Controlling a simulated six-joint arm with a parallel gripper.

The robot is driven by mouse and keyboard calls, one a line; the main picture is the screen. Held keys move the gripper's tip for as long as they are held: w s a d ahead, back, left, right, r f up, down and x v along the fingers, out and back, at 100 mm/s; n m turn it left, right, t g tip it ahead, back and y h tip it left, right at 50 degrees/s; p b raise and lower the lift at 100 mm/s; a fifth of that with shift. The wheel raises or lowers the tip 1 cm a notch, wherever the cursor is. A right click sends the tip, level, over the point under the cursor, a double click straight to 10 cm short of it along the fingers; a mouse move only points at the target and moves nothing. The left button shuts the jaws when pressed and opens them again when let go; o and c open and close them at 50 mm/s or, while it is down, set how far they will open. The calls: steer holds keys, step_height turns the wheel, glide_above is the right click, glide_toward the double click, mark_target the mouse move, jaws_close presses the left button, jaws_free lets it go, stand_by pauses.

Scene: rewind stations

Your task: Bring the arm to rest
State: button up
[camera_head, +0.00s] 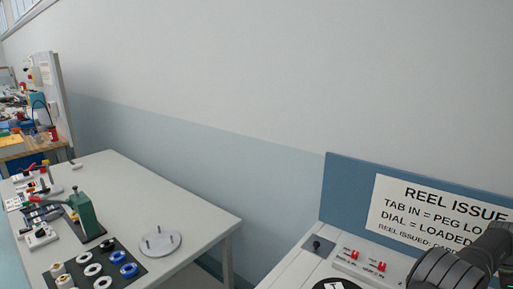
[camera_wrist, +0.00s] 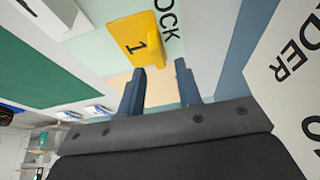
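My gripper (camera_wrist: 160,68) shows in the wrist view with its two dark fingers apart and nothing between them. A yellow piece marked "1" (camera_wrist: 130,33) is beyond the fingertips, up and to the left; I see no contact. In the head view, dark links of my arm are at the lower right corner, in front of the reel issue station's sign (camera_head: 420,210). My gripper is not visible in the head view.
The reel issue station has a blue back panel (camera_head: 345,190) and red switches (camera_head: 381,266). At left, a grey table (camera_head: 130,185) carries a green press (camera_head: 85,215), a round pegged plate (camera_head: 161,244) and a dark tray (camera_head: 140,276) with several rings. The table's far right part is clear.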

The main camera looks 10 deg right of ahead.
step_height(320, 180, down, 3)
steer(key=shift+f, duration=0.1)
steer(key=v, duration=1.3)
steer(key=x, duration=1.2)
steer(key=shift+s, duration=0.15)
steer(key=shift+d, duration=0.2)
step_height(320, 180, up, 4)
steer(key=shift+f, duration=0.1)
steer(key=s+a+r, duration=0.3)
steer(key=s+r, duration=0.4)
steer(key=s, duration=0.5)
steer(key=s+d, duration=0.1)
steer(key=s, duration=0.9)
steer(key=w+d+f, duration=0.1)
steer(key=w+f, duration=0.1)
steer(key=w, duration=0.1)
steer(key=w+d+f, duration=0.1)
steer(key=w+f, duration=0.1)
steer(key=w, duration=0.1)
steer(key=w+d+f, duration=0.1)
steer(key=w+f, duration=0.1)
steer(key=w, duration=0.1)
steer(key=shift+w+d+f, duration=0.2)
steer(key=shift+d+f, duration=0.15)
steer(key=shift+d, duration=0.05)
steer(key=f, duration=0.1)
steer(key=w+f, duration=0.1)
steer(key=f, duration=0.1)
steer(key=shift+d, duration=0.15)
steer(key=shift+f, duration=0.7)
